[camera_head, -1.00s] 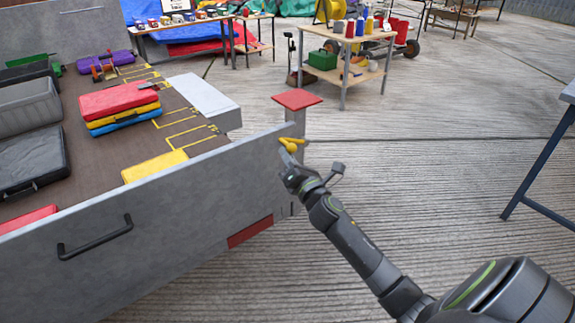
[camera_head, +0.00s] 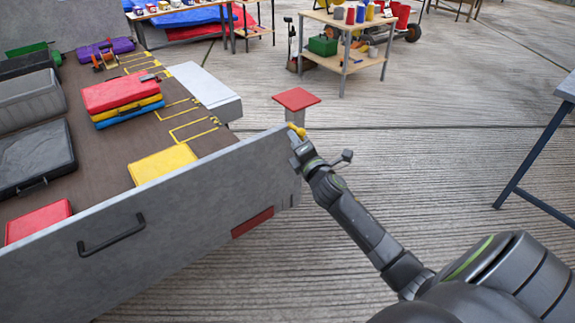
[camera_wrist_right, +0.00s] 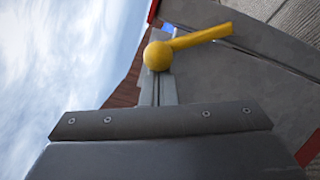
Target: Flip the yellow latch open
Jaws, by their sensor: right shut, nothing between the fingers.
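The yellow latch (camera_head: 298,131) sits at the right end of the grey side panel (camera_head: 215,192), by the red-capped post (camera_head: 297,99). In the head view my right gripper (camera_head: 296,146) covers much of it. In the right wrist view the latch (camera_wrist_right: 200,39) shows a round knob with a lever pointing right and slightly up. My right gripper's shut, empty fingers (camera_wrist_right: 157,88) are just below the knob in that view. I cannot tell whether they touch it. My left gripper is not in view.
The brown bed behind the panel holds red, yellow and blue cases (camera_head: 122,97), a yellow case (camera_head: 162,165) and black cases. A black handle (camera_head: 111,235) is on the panel. A blue-legged table (camera_head: 540,150) stands at right. The ground between is clear.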

